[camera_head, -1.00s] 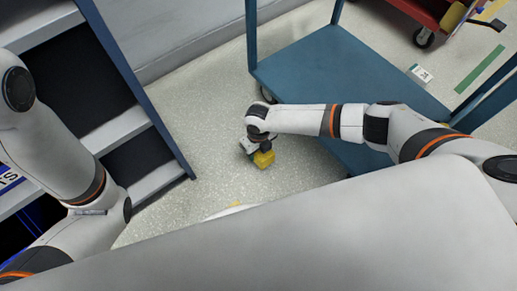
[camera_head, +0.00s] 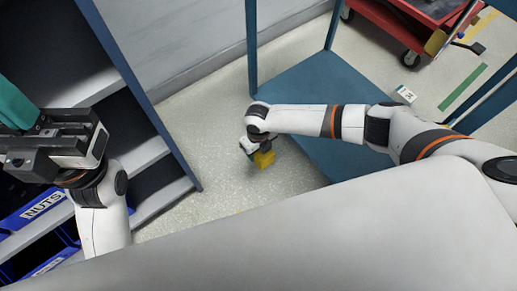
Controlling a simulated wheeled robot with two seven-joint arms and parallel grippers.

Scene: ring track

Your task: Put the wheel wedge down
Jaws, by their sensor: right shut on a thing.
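The yellow wheel wedge (camera_head: 264,160) shows in the head view near the middle, beside the blue cart's lower left corner. My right gripper (camera_head: 257,152) is shut on it and points down. The wrist hides part of the gripper and wedge. I cannot tell how far the wedge is above the speckled floor. My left gripper (camera_head: 38,135) is at the left edge, in front of the shelf. A teal piece shows at its tip end, and I cannot tell whether its jaws are open or shut.
The blue cart (camera_head: 315,85) stands at the centre right under my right arm. A blue-framed shelf (camera_head: 148,155) with blue bins, one marked NUTS (camera_head: 42,206), stands at the left. A red cart (camera_head: 408,22) is at the back right. Pale floor (camera_head: 205,130) lies clear between shelf and cart.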

